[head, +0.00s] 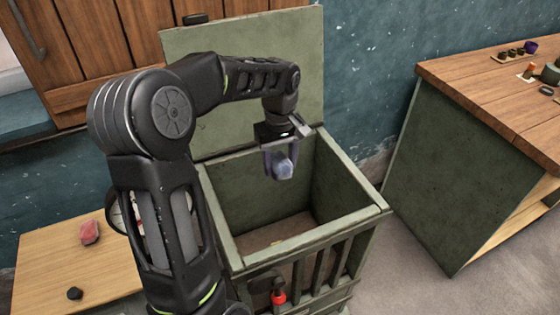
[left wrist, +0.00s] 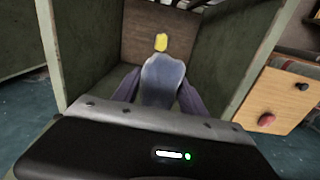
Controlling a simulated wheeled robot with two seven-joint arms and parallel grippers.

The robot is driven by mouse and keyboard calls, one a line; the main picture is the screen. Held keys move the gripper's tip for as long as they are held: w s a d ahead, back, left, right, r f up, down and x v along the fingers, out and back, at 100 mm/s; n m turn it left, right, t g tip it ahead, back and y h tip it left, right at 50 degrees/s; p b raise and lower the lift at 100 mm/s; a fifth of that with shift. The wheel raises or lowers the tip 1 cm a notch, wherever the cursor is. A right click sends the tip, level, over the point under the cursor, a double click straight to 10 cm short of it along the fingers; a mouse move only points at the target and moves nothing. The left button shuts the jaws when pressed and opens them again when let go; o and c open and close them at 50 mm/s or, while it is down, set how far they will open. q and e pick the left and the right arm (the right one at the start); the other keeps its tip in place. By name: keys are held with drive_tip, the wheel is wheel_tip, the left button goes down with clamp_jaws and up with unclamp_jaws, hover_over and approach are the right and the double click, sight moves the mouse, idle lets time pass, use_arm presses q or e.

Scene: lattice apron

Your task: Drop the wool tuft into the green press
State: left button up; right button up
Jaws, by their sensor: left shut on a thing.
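The wool tuft (head: 284,169) is a small blue-grey lump. My left gripper (head: 280,160) is shut on it and holds it over the open top of the green press (head: 362,219). In the left wrist view the tuft (left wrist: 162,80) sits between the two fingers of the left gripper (left wrist: 158,88). The press is a green box with slatted front, and its lid (head: 250,80) stands raised at the back. In the left wrist view the inside of the press shows, with a yellow piece (left wrist: 161,42) beyond the tuft. My right gripper is not in view.
A red handle (head: 278,297) is on the press front. A low wooden table (head: 60,262) at left bears a pink lump (head: 90,232) and a dark knob-like thing (head: 74,293). A wood-topped green counter (head: 490,90) with small items stands at right. Floor between press and counter is clear.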

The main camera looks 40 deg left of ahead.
sight(280, 160)
use_arm(q)
drive_tip(key=o, duration=1.4)
drive_tip(key=shift+r, duration=0.1)
wheel_tip(280, 160, up, 8)
drive_tip(key=shift+f+b, duration=0.15)
drive_tip(key=shift+b, duration=0.2)
